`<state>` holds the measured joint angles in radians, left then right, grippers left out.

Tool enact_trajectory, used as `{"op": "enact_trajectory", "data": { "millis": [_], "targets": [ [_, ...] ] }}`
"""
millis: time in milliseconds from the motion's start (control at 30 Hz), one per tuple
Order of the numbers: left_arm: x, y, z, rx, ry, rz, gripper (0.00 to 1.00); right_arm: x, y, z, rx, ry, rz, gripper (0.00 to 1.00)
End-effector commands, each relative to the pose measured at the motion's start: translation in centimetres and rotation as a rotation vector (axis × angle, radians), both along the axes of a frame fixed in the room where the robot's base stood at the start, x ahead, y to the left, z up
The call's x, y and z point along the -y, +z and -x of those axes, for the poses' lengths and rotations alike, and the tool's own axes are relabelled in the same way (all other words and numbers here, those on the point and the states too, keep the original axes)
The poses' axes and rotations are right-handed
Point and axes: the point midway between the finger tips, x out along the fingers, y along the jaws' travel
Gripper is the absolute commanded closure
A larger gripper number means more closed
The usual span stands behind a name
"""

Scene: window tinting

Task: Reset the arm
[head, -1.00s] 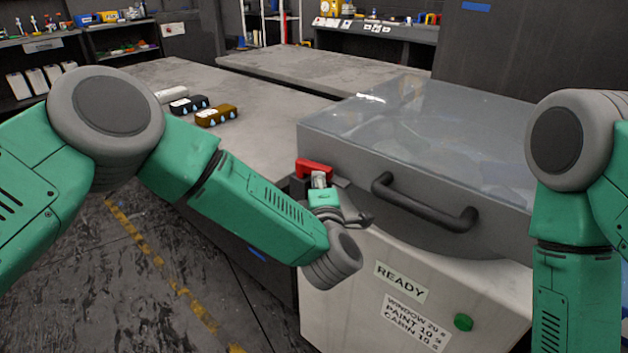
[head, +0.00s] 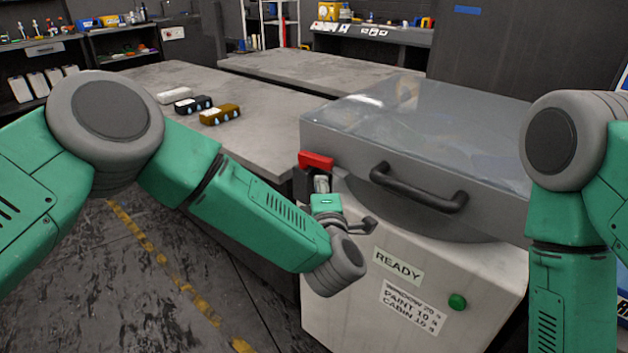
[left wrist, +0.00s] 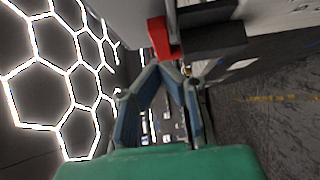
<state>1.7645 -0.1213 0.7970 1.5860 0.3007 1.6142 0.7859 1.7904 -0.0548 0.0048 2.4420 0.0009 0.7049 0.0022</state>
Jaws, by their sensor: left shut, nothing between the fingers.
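My left arm reaches in from the left in the head view. Its gripper (head: 321,184) is just below the red latch (head: 316,160) at the front left corner of the lidded machine (head: 420,145). In the left wrist view the fingers (left wrist: 172,70) come together at their tips with nothing between them. The red latch (left wrist: 158,37) and its dark mount stand just beyond the tips; I cannot tell whether they touch. My right arm (head: 571,240) hangs at the right edge; its gripper is out of view.
The machine has a dark bar handle (head: 418,190), a READY label (head: 398,266) and a green button (head: 457,301). A grey table (head: 255,143) behind holds several small blocks (head: 220,114). Shelves stand at the back. Floor at the left is open.

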Motion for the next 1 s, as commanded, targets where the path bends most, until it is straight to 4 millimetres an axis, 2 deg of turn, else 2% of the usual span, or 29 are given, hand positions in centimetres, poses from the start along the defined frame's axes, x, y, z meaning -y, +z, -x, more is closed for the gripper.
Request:
{"op": "enact_trajectory", "data": {
  "millis": [300,467,567,667,767,800,900,1000],
  "targets": [
    [4.2,0.0,4.0,0.001,-0.002,0.0,1.0,0.0,0.1,0.0,0.0,0.0,0.0,0.6],
    [5.2,-0.1,4.8,0.0,-0.002,-0.003,1.0,0.0,0.1,0.0,0.0,0.0,0.0,0.6],
    [5.0,-1.4,5.4,-0.028,-0.042,-0.057,1.0,0.0,0.1,0.0,0.0,0.0,0.0,0.6],
    [3.9,-5.3,6.6,-0.111,-0.157,-0.213,1.0,0.0,0.1,0.0,0.0,0.0,0.0,0.6],
    [1.4,-11.0,9.2,-0.244,-0.32,-0.437,1.0,0.0,0.1,0.0,0.0,0.0,0.0,0.6],
    [0.0,-13.4,10.7,-0.305,-0.389,-0.53,1.0,0.0,0.1,0.0,0.0,0.0,0.0,0.6],
    [-4.1,-18.5,14.6,-0.456,-0.548,-0.737,1.0,0.0,0.1,0.0,0.0,0.0,0.0,0.6],
    [-8.8,-22.5,19.2,-0.61,-0.698,-0.906,1.0,0.0,0.1,0.0,0.0,0.0,0.0,0.6]
  ]
}}
